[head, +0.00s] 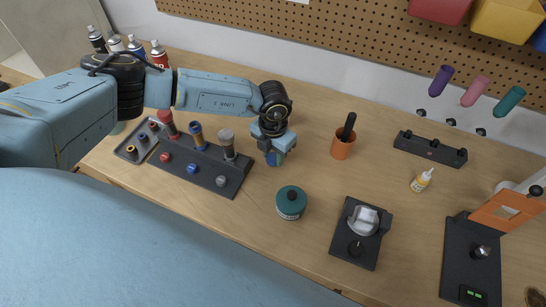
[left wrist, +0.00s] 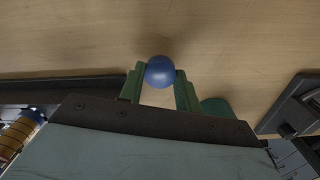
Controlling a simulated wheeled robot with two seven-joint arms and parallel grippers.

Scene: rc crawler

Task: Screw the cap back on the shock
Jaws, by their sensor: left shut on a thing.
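My left gripper (head: 273,158) is shut on a small blue round piece (left wrist: 160,72), perhaps the cap. The piece sits between the green fingertips in the left wrist view and is mostly hidden in the head view. A black rack (head: 232,187) stands to the left of the gripper. It holds a red shock (head: 167,121), a blue and gold shock (head: 197,137) and a grey shock (head: 228,144), all upright. Red (head: 165,157), blue (head: 192,168) and grey (head: 221,181) round pieces sit along its front. My right gripper is not in view.
A teal tin (head: 291,203) stands just in front of the gripper. An orange cup (head: 342,147) is to the right. A black device (head: 353,249) with a knob stands front right. A small parts tray (head: 128,153) is left of the rack. Spray cans (head: 97,40) stand far left.

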